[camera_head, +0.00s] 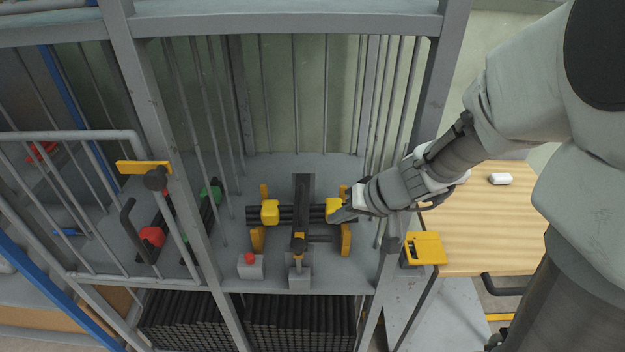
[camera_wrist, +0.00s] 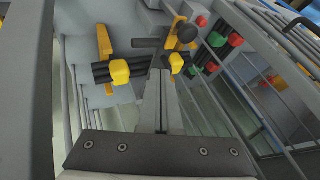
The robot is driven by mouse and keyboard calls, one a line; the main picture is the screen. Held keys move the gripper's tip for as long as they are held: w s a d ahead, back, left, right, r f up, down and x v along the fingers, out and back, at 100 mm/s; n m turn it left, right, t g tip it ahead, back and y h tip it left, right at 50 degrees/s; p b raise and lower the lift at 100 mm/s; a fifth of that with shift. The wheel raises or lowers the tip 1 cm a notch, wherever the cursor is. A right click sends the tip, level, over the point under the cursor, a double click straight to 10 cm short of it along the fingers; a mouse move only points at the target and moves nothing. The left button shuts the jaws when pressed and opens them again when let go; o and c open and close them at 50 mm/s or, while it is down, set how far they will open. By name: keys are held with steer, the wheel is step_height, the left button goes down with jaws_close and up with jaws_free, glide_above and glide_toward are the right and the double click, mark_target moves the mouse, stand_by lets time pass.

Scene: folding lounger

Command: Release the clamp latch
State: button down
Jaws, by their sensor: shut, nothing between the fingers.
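The clamp assembly stands on a grey shelf inside a barred frame. It has dark horizontal bars (camera_head: 288,216), a dark upright post (camera_head: 303,190) and two yellow blocks, the left one (camera_head: 270,213) and the right one (camera_head: 333,206). In the wrist view the yellow blocks show as a near one (camera_wrist: 119,71) and a farther one (camera_wrist: 177,63). I cannot tell which part is the latch. My gripper (camera_head: 337,216) is shut and empty, reaching in from the right beside the right yellow block. Its closed fingers (camera_wrist: 160,85) point toward the bars; contact is unclear.
A red button (camera_head: 249,258) on a grey box sits front left of the clamp. Vertical bars and a grey post (camera_head: 420,120) stand close to my arm. A yellow box (camera_head: 425,248) and a wooden table (camera_head: 490,220) are at right.

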mark_target(299, 251)
steer(key=shift+f, duration=0.1)
stand_by(0.3)
steer(key=b+x, duration=0.2)
steer(key=x, duration=0.8)
steer(key=shift+w+b, duration=0.15)
steer(key=shift+b, duration=0.35)
